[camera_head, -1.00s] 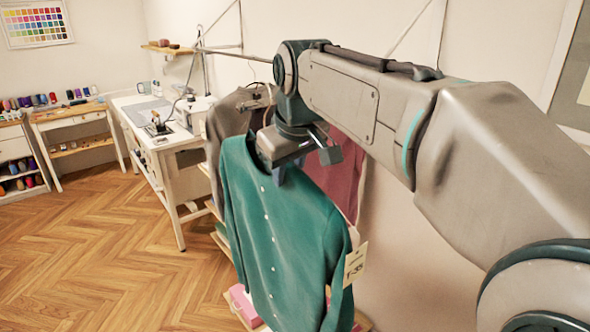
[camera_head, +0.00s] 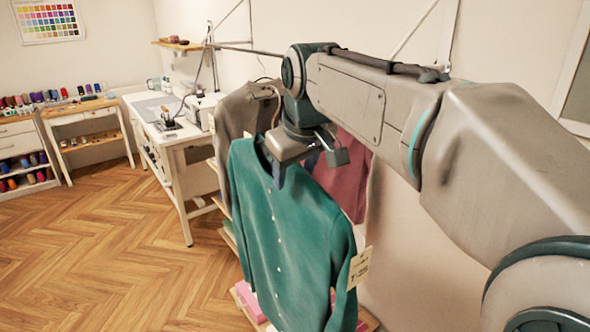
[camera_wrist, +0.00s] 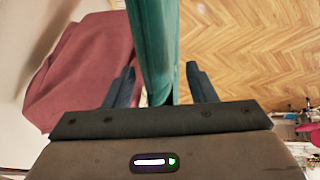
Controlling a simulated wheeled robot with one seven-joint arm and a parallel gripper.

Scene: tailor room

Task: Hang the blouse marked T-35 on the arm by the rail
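The teal buttoned blouse (camera_head: 285,240) hangs upright below my gripper (camera_head: 308,165) in the head view. Its pale tag (camera_head: 360,267), at the right sleeve, reads T-35. In the wrist view the blouse (camera_wrist: 157,50) shows edge-on as a teal strip between the fingers of my gripper (camera_wrist: 160,78). The fingers stand apart, one on each side, with a visible gap on the right. The hanger's hook and what bears the blouse's weight are hidden. A thin rail (camera_head: 245,51) runs from the left behind my arm; its far part is hidden.
A grey-brown garment (camera_head: 235,112) and a mauve one (camera_head: 345,178) hang close behind the blouse. A low shelf with pink boxes (camera_head: 247,297) is below. A white sewing table (camera_head: 160,122) stands to the left. The wooden floor (camera_head: 110,250) at front left is clear.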

